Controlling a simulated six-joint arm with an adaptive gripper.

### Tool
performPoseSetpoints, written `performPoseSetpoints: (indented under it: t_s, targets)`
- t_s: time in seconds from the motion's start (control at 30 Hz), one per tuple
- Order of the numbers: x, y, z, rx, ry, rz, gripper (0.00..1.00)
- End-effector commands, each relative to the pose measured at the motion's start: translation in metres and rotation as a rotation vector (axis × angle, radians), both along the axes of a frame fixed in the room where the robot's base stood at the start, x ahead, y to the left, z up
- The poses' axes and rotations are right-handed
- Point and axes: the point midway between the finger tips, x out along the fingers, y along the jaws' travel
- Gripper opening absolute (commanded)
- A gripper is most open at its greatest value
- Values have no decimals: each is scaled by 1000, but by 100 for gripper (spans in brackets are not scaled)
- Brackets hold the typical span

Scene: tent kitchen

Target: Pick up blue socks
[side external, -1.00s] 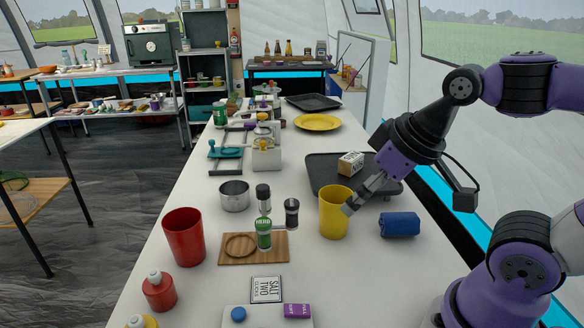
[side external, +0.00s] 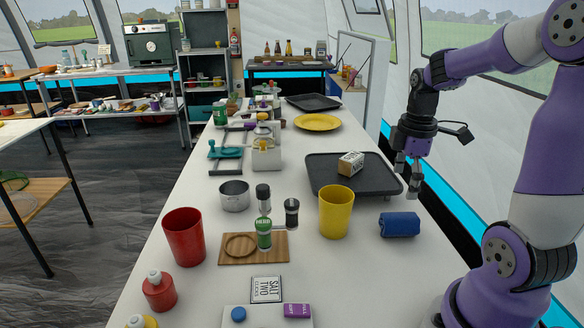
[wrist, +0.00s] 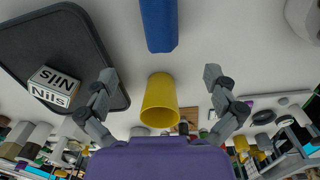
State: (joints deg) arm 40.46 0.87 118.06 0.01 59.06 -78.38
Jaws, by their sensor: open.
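The blue socks (side external: 400,224) are a rolled blue bundle lying on the white table, right of the yellow cup (side external: 336,212). In the wrist view the blue bundle (wrist: 158,25) is at the top centre, cut off by the frame edge. My gripper (side external: 407,181) points down, open and empty, beside the dark tray's right edge and higher in the picture than the socks. In the wrist view my gripper (wrist: 160,77) has its fingers spread wide, with the socks beyond the fingertips and the yellow cup (wrist: 159,98) between the fingers in the picture.
A dark tray (side external: 325,181) holds a small labelled box (side external: 351,163) behind the socks. A wooden board (side external: 270,250) with a green-labelled jar (side external: 264,234), a red cup (side external: 184,237) and a steel pot (side external: 234,196) stand left. The table around the socks is mostly clear.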

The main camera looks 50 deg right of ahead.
Motion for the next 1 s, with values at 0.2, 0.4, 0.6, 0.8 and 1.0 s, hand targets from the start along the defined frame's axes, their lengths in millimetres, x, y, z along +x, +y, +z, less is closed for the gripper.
performPoseSetpoints:
  t_s: [0.2,0.4,0.6,0.8,1.0]
  targets:
    - [-8,-13,-27,28,33,61,100]
    - [-7,-13,-56,25,31,60,100]
    - [-6,-11,-77,26,31,60,100]
    - [-4,-11,-107,25,31,59,100]
    - [-4,-12,-112,22,27,59,100]
